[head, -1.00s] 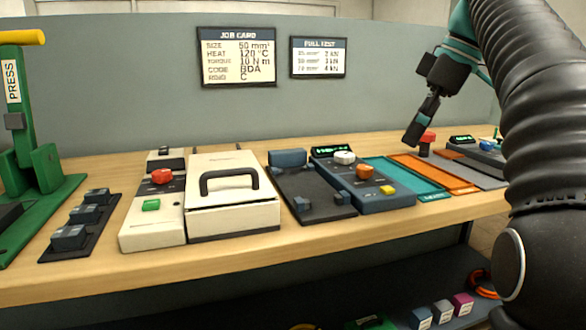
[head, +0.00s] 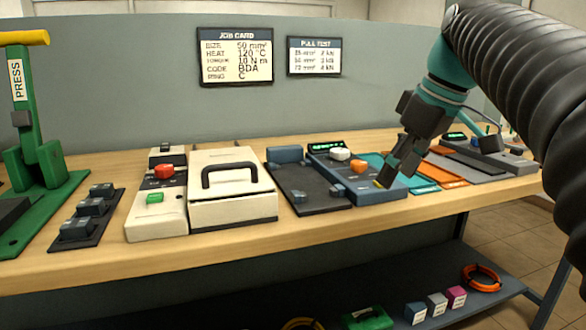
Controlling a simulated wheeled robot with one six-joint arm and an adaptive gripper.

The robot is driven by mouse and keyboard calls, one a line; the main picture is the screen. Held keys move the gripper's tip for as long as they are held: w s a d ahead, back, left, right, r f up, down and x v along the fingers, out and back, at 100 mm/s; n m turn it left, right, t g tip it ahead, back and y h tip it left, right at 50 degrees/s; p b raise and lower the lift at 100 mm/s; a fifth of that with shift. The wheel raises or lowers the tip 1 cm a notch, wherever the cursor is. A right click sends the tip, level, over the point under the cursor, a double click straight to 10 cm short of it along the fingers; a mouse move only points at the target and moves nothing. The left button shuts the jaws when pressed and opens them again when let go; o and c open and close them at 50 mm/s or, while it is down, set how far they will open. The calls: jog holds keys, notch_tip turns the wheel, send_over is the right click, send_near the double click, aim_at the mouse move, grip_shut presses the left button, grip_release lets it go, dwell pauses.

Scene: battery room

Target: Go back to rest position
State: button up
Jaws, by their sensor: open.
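My gripper (head: 388,177) is at the end of my teal and black arm, on the right side of the head view. It points down and to the left. I cannot tell the gap to the box. The jaws are open and I see nothing held in them. The gripper hides part of the teal tray (head: 420,185).
A green press (head: 35,170) with a yellow handle stands at the left. A cream case (head: 235,206) and a dark fixture (head: 318,192) sit mid-bench. An orange tray (head: 446,179) lies at the right. Small boxes and an orange ring (head: 482,278) are on the lower shelf.

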jog(key=s+f+m+t+h, duration=0.1)
jog(key=s+f+m, duration=0.1)
jog(key=s+f, duration=0.3)
jog(key=s+a+f+m+h, duration=0.1)
jog(key=s+f+m, duration=0.2)
jog(key=f, duration=0.9)
jog(key=s+f+m+t+h, duration=0.1)
jog(key=s+f+m, duration=0.2)
jog(key=s+f, duration=0.5)
jog(key=shift+s+a+f+t, duration=0.25)
jog(key=shift+s+f+t, duration=0.05)
jog(key=shift+f, duration=0.1)
